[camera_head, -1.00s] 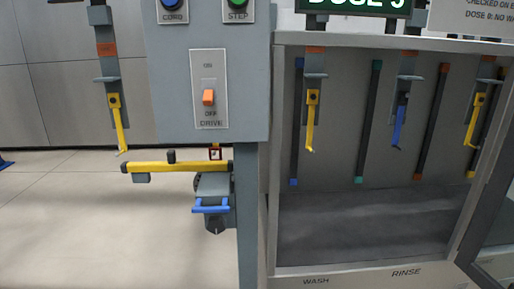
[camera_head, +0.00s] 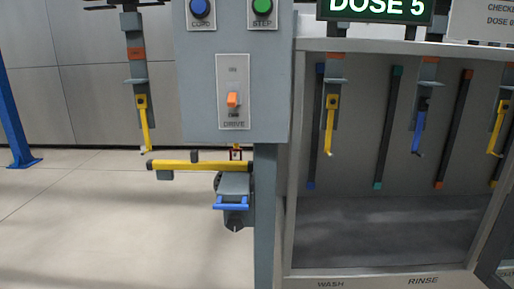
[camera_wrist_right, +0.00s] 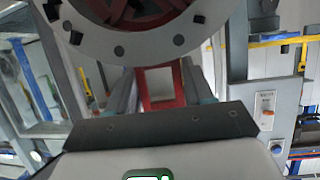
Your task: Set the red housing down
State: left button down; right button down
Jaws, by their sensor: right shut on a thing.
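In the right wrist view my right gripper (camera_wrist_right: 160,88) is shut on a red part, which I take to be the red housing (camera_wrist_right: 146,14). A red frame-like piece of it shows between the two grey fingers. A large round grey flange with dark bolt holes fills the top of that view, with red ribs inside it. Its far side is cut off by the picture edge, and I cannot see what lies under it. The housing and my right gripper do not show in the head view. My left gripper is in neither view.
A grey control post (camera_head: 264,215) carries an orange drive switch (camera_head: 232,100), a blue button (camera_head: 200,7) and a green button (camera_head: 262,6). A yellow bar (camera_head: 185,165) and blue handle (camera_head: 231,203) stick out beside it. Yellow hooks (camera_head: 145,125) hang left; the wash cabinet (camera_head: 380,235) stands right.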

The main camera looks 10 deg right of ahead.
jog(key=w+a+f, duration=0.2)
jog(key=w, duration=0.5)
jog(key=w+a+f, duration=0.2)
jog(key=w, duration=0.6)
jog(key=w+a+f+n+y, duration=0.2)
jog(key=f, duration=0.6)
jog(key=w+a+f+n+y, duration=0.1)
jog(key=w+a+f+y, duration=0.1)
jog(key=f, duration=0.7)
jog(key=shift+w+a+f+n+t, duration=0.25)
jog(key=shift+w+a+n+t, duration=0.15)
jog(key=shift+w+a, duration=0.2)
jog(key=shift+a, duration=0.15)
